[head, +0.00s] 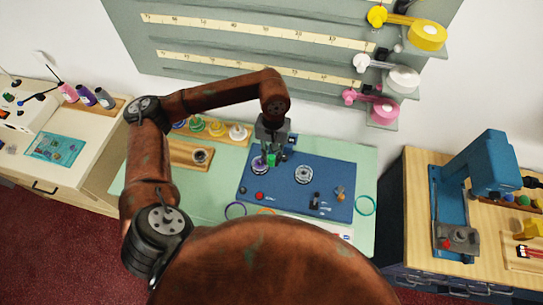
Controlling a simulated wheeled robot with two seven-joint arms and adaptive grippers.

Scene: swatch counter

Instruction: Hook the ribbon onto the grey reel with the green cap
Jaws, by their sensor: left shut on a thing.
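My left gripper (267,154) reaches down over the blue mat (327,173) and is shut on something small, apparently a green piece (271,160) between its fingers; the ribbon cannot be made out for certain. A pale reel with a purple centre (258,164) is close beside the fingertips, partly hidden by them. A grey reel (303,174) lies on the mat to the right, apart from the gripper, with no green cap visible on it. My right gripper is not in view.
Small tools (316,202) and a red knob (260,195) lie on the mat. A wooden rack (220,132) of reels stands left. Wall reels (427,36) hang above.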

